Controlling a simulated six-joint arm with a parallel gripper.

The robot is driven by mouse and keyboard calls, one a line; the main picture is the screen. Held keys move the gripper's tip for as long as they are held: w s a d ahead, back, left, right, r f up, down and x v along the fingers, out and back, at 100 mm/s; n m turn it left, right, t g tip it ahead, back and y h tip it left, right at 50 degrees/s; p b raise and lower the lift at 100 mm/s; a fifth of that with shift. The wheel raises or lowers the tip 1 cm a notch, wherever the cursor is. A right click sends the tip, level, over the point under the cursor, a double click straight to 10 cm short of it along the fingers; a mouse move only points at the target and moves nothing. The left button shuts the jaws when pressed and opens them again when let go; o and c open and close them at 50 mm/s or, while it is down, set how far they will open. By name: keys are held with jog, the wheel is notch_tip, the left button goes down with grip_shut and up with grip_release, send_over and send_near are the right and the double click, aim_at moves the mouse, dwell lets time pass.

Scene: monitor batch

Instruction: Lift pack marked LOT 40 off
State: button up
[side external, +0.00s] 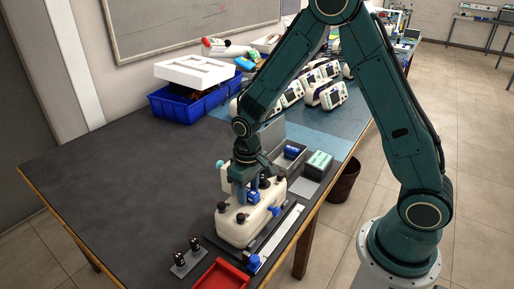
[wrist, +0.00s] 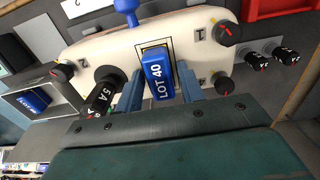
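The blue pack marked LOT 40 (wrist: 158,78) sits in a yellow-edged slot in the top of a cream-white device (wrist: 205,45). In the side external view the device (side external: 236,229) stands near the table's front edge. My gripper (wrist: 160,68) is over the device with one finger on each side of the pack. Narrow gaps show between fingers and pack, so it looks open around the pack. In the side view my gripper (side external: 249,190) points down at the device and partly hides the pack. How deep the pack sits is hidden.
A black cylinder marked 5A (wrist: 103,92) stands close to my left finger, and black knobs (wrist: 228,33) stick up from the device. Two black cylinders (side external: 187,250), a red tray (side external: 221,277) and a grey bin (side external: 290,157) are nearby. The table's left is clear.

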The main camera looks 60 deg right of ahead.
jog(key=c, duration=0.8)
jog(key=shift+r, duration=0.15)
jog(key=shift+r, duration=2.6)
